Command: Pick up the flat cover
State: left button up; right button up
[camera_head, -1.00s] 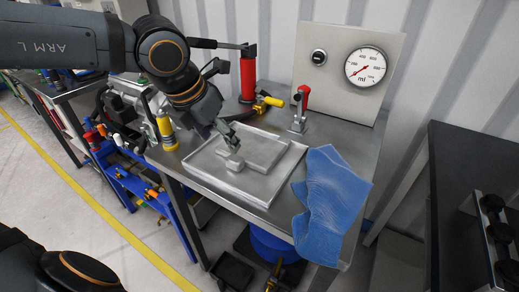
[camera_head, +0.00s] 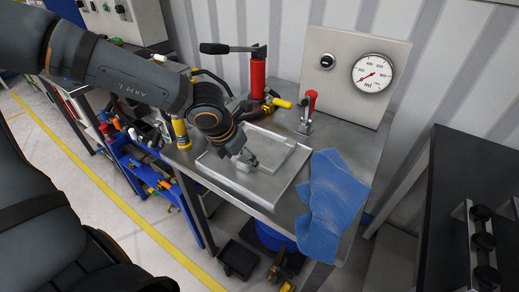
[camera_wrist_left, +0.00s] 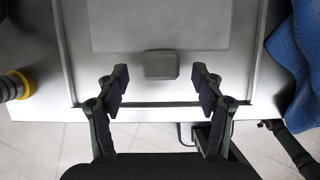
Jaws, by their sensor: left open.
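The flat cover (camera_head: 226,177) is a grey metal plate with a raised rim and a raised middle panel, lying on the metal bench. In the left wrist view, the cover (camera_wrist_left: 85,75) has a small block-shaped handle (camera_wrist_left: 161,65) near its front edge. My left gripper (camera_head: 247,160) is over the front part of the cover and hides the handle in the head view. In the left wrist view, the left gripper (camera_wrist_left: 161,84) is open, with one finger on each side of the handle and gaps between. My right gripper is not in view.
A blue cloth (camera_head: 332,200) drapes over the bench's right front. Behind the cover stand a red-handled clamp (camera_head: 307,112), a red cylinder with a lever (camera_head: 257,75) and a gauge panel (camera_head: 340,85). A yellow-black cylinder (camera_head: 181,133) stands left of the cover.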

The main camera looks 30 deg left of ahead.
pick_arm(q)
jog(key=shift+x, duration=1.2)
jog(key=shift+r, duration=0.1)
grip_shut()
